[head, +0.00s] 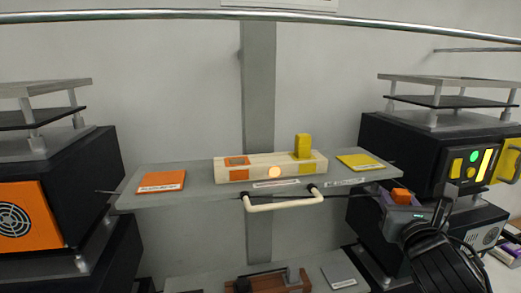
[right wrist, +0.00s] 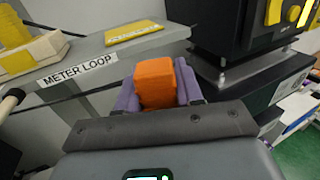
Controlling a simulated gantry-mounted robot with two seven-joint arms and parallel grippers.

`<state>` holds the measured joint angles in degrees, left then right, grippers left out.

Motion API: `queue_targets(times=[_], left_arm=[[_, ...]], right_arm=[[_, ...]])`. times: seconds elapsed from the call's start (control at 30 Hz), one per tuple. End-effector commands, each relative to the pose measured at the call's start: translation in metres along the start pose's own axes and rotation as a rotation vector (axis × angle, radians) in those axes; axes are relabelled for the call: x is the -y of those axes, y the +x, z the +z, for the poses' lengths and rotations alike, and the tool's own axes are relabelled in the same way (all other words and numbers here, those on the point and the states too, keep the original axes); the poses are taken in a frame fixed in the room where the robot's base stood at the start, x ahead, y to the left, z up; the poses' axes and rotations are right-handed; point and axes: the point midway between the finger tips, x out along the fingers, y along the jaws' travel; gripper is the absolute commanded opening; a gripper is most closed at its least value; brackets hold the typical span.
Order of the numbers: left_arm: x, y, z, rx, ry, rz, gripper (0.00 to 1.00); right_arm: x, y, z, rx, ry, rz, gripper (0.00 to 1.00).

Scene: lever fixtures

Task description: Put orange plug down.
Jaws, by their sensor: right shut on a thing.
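The orange plug (right wrist: 155,82) is a small orange block held between the purple fingers of my right gripper (right wrist: 158,90). In the head view the plug (head: 401,196) shows at the tip of my right gripper (head: 396,203), off the right front corner of the grey shelf (head: 205,190). A cream block (head: 270,160) on the shelf has an orange-rimmed socket (head: 237,161) at its left, which looks empty, and a yellow plug (head: 303,146) standing at its right. An orange pad (head: 162,182) lies on the shelf's left end. My left gripper is not in view.
A yellow pad (head: 360,162) lies on the shelf's right end. A cream handle (head: 284,202) sticks out from the front edge. Black machines stand left (head: 88,180) and right (head: 425,145). A lower shelf (head: 195,285) holds a brown fixture. Bare shelf surrounds the orange pad.

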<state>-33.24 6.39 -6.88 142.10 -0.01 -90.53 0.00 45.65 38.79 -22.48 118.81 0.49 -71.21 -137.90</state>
Motion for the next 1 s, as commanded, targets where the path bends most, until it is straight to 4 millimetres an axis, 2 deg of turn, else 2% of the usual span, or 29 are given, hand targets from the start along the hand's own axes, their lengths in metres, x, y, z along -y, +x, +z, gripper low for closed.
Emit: queue_targets(times=[0.03, 0.17, 0.27, 0.37, 0.5, 0.6, 0.7, 0.8, 1.0], left_arm=[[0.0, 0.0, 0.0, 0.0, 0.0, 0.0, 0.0], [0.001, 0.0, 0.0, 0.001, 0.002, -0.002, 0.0], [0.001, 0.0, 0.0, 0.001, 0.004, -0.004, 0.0], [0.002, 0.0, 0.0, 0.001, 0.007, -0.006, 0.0], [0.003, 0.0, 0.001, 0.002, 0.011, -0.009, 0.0], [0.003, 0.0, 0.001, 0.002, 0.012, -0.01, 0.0], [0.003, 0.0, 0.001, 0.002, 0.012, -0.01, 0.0], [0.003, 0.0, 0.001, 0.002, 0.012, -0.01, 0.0], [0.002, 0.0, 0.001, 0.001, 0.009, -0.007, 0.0]], right_arm=[[-0.015, 0.005, -0.034, -0.015, 0.003, 0.048, 0.06], [-0.041, 0.009, -0.097, -0.014, 0.007, 0.143, 0.06], [-0.057, 0.005, -0.152, -0.014, 0.003, 0.204, 0.06], [-0.067, -0.008, -0.21, -0.014, 0.0, 0.246, 0.06], [-0.071, -0.04, -0.283, -0.012, 0.0, 0.266, 0.06], [-0.068, -0.065, -0.323, -0.009, 0.001, 0.259, 0.06], [-0.063, -0.087, -0.35, -0.006, 0.001, 0.246, 0.06], [-0.058, -0.105, -0.368, -0.004, 0.0, 0.232, 0.06], [-0.052, -0.132, -0.39, 0.002, 0.004, 0.209, 0.06]])
